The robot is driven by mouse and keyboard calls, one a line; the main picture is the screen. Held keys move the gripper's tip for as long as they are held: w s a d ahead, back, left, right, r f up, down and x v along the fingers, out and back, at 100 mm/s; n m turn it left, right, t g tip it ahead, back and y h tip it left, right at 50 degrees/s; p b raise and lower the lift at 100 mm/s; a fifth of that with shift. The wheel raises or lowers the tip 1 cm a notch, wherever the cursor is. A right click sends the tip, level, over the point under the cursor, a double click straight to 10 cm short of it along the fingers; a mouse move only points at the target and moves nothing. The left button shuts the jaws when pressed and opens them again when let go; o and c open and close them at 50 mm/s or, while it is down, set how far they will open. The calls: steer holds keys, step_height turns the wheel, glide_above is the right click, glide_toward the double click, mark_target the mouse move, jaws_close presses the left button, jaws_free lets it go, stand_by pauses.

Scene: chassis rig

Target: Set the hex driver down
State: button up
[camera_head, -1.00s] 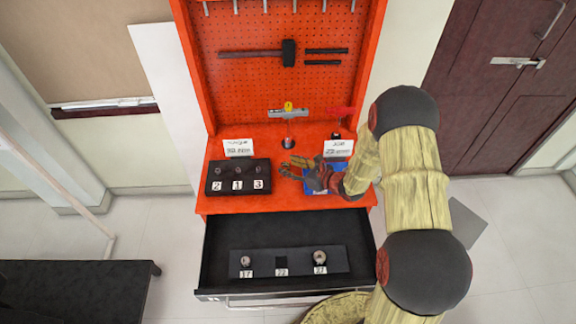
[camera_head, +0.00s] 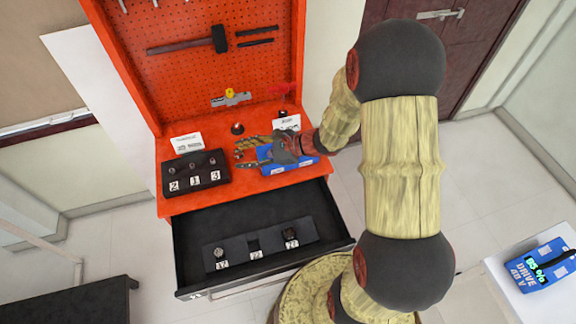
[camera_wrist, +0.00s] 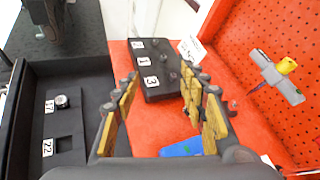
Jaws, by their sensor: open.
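My gripper (camera_head: 243,153) is open above the red bench top, with nothing visible between its fingers. In the wrist view its fingers (camera_wrist: 165,88) are spread apart over bare red bench. A grey cross-handled tool with a yellow top (camera_head: 231,98) stands upright at the back of the bench; it shows at the right in the wrist view (camera_wrist: 278,76). A red-handled tool (camera_head: 281,90) stands to its right. I cannot tell for sure which is the hex driver. A blue tray (camera_head: 301,163) lies on the bench below my gripper, partly hidden by it.
A black block (camera_head: 190,176) labelled 2, 1, 3 sits at the bench's left. The open drawer (camera_head: 195,240) holds a socket rack (camera_head: 238,251); its 22 place looks empty. A pegboard (camera_head: 200,70) rises behind. A blue battery box (camera_head: 540,268) stands at lower right.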

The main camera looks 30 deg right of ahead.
steer(key=s+a+r+n+g+h, duration=0.2)
steer(key=s+a+r+n+g, duration=0.1)
steer(key=s+r+n, duration=0.4)
steer(key=s+a+r+n+g+h, duration=0.1)
steer(key=s+a+r+n+g, duration=0.15)
steer(key=s+r+n, duration=0.45)
steer(key=s+d+r+n+t+h, duration=0.3)
steer(key=s+d+r+n+h, duration=0.3)
steer(key=s, duration=0.4)
steer(key=shift+d+r+n+h, duration=0.25)
steer(key=shift+d+n+h, duration=0.25)
steer(key=shift+d+n, duration=0.65)
steer(key=shift+s+d, duration=0.1)
